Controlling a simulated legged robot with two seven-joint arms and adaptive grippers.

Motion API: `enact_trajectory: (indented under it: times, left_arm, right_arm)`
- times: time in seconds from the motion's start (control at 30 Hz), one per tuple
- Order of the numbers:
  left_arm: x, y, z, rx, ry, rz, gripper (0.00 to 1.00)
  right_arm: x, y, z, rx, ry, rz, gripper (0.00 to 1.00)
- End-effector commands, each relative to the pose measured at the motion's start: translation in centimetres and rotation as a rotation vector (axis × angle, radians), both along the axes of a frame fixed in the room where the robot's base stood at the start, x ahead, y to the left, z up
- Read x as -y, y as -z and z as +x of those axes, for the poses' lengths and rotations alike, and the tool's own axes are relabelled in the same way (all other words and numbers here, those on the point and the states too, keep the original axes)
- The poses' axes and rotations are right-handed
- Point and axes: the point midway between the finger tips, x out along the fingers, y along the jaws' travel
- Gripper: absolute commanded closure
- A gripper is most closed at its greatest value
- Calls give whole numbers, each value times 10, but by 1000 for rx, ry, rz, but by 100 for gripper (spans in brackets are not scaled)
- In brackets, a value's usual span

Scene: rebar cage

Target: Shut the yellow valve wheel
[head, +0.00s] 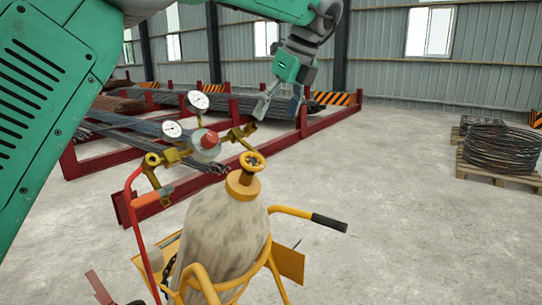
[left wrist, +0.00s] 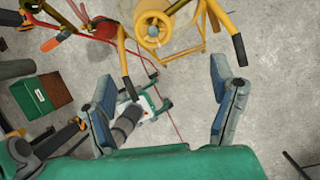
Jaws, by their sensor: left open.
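The yellow valve wheel (head: 252,161) sits on top of a beige gas cylinder (head: 222,235), on a yellow neck. It also shows in the left wrist view (left wrist: 153,30), at the top, beyond the fingertips. My left gripper (head: 278,110) hangs in the air in the head view, above the wheel in the picture and a little to its right, apart from it. In the left wrist view my left gripper (left wrist: 161,70) has its two fingers spread wide with nothing held between them.
Pressure gauges (head: 172,130) and a red-capped regulator (head: 206,141) stand left of the wheel. The yellow cart's black-gripped handle (head: 328,222) sticks out right. Red racks (head: 290,136) with rebar lie behind. A wire coil (head: 500,148) rests on a pallet.

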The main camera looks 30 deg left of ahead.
Motion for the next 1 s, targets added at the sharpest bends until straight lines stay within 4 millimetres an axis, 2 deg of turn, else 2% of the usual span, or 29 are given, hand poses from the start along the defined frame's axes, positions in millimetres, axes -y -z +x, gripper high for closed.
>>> enact_trajectory:
  times: [0.17, 0.37, 0.6, 0.8, 1.0]
  left_arm:
    - [-13, 25, 3, -8, -2, -2, 22]
    - [-24, 65, 8, -12, -2, 4, 22]
    - [-37, 103, 5, -8, -2, 8, 22]
    - [-50, 123, 7, -8, -2, 3, 22]
    - [-56, 129, 8, -7, -1, 0, 22]
  right_arm:
    - [-1, 1, -1, -3, -1, 1, 60]
    - [-1, 0, -1, -2, -2, 1, 60]
    - [0, -3, 0, -1, -1, 1, 60]
    - [0, -5, -1, -1, -1, 0, 60]
    - [0, -5, -1, -1, -1, 1, 60]
